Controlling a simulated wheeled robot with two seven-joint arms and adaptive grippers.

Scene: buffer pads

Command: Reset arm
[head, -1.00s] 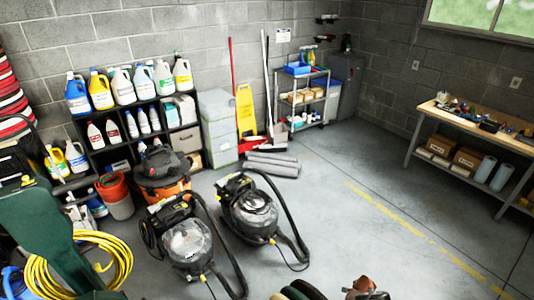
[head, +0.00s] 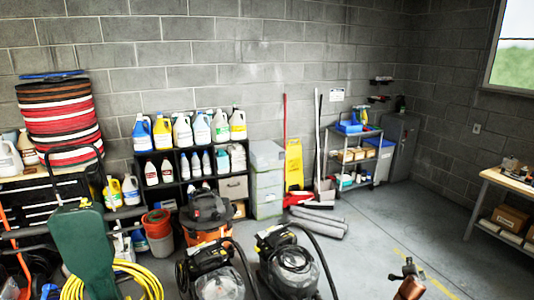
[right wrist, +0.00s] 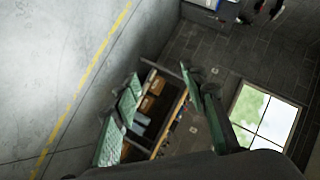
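A tall stack of red, black and white round pads (head: 58,112) stands at the left in the head view, near the wall. My right gripper (right wrist: 158,78) shows in the right wrist view. Its two green-faced fingers stand well apart with nothing between them. Past them the wrist view shows floor, a workbench and a window, turned on their side. My left gripper is not in either current view. A copper-brown object with dark parts (head: 410,284) shows at the bottom right of the head view; I cannot tell what it is.
A black shelf of bottles (head: 190,165) stands against the wall. Wet/dry vacuums (head: 290,268), a yellow hose (head: 140,277) and a green upright piece (head: 83,250) occupy the front. A workbench (head: 510,185) is at right.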

